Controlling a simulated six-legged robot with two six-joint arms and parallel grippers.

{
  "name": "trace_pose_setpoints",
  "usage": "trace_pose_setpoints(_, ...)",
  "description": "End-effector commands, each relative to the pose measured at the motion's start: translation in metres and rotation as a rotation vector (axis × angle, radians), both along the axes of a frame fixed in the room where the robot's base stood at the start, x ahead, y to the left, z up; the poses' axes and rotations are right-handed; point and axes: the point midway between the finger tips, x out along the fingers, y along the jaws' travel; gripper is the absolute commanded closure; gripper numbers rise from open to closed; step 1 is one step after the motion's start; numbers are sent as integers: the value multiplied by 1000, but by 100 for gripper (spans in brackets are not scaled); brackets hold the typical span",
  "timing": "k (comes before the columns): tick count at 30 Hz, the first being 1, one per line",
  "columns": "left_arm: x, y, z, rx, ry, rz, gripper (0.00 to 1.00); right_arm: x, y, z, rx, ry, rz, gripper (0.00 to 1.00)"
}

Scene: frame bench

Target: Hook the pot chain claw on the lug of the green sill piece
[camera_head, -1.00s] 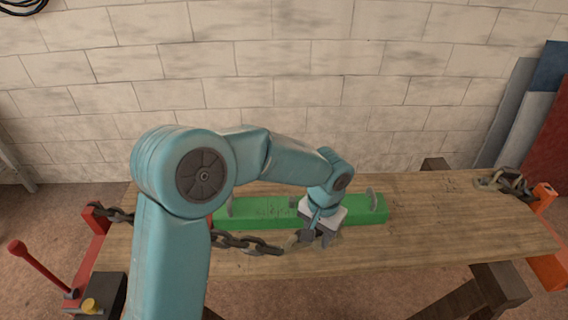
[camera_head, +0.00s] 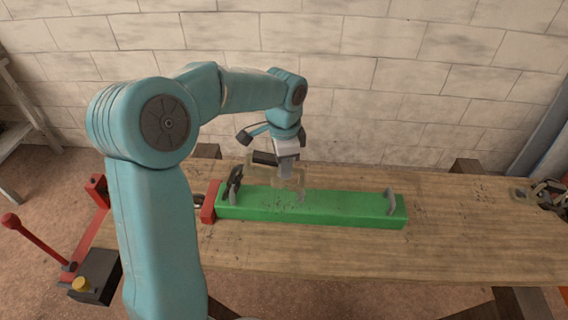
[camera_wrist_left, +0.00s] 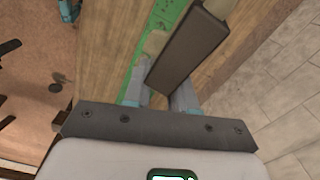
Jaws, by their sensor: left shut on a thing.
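The green sill piece (camera_head: 330,208) lies on the bench with a grey lug (camera_head: 391,203) near its right end. The lug at its left end is largely hidden by a dark chain or claw part (camera_head: 236,180). My left gripper (camera_head: 287,176) is above the left half of the sill piece, shut on a tan piece with a dark grip block, which appears to be the chain claw (camera_head: 262,158). In the left wrist view the dark block (camera_wrist_left: 188,50) sits between the fingers. Whether the claw touches the lug I cannot tell. My right gripper is not in view.
A red block (camera_head: 208,204) stands against the sill's left end. A red lever (camera_head: 40,240) and dark box stand at the bench's left. Another chain (camera_head: 545,197) lies at the far right. The bench top (camera_head: 450,230) in front is clear.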

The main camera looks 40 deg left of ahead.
Motion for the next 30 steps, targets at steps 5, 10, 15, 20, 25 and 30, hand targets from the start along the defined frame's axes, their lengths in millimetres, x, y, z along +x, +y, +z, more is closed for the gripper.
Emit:
trace_pose_setpoints(5, -4, 5, 2, 2, 0, -24, 100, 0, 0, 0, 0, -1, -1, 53)
trace_pose_setpoints(10, -3, 4, 2, 1, 1, -24, 100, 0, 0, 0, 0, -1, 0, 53)
trace_pose_setpoints(15, -1, 3, 5, -20, 0, 2, 100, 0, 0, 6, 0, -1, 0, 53)
trace_pose_setpoints(20, 3, 1, 10, -81, 1, 77, 100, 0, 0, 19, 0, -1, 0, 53)
trace_pose_setpoints(25, 11, -2, 16, -179, 0, 196, 100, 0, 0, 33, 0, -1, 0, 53)
trace_pose_setpoints(30, 18, -6, 8, -267, -2, 300, 100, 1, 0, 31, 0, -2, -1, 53)
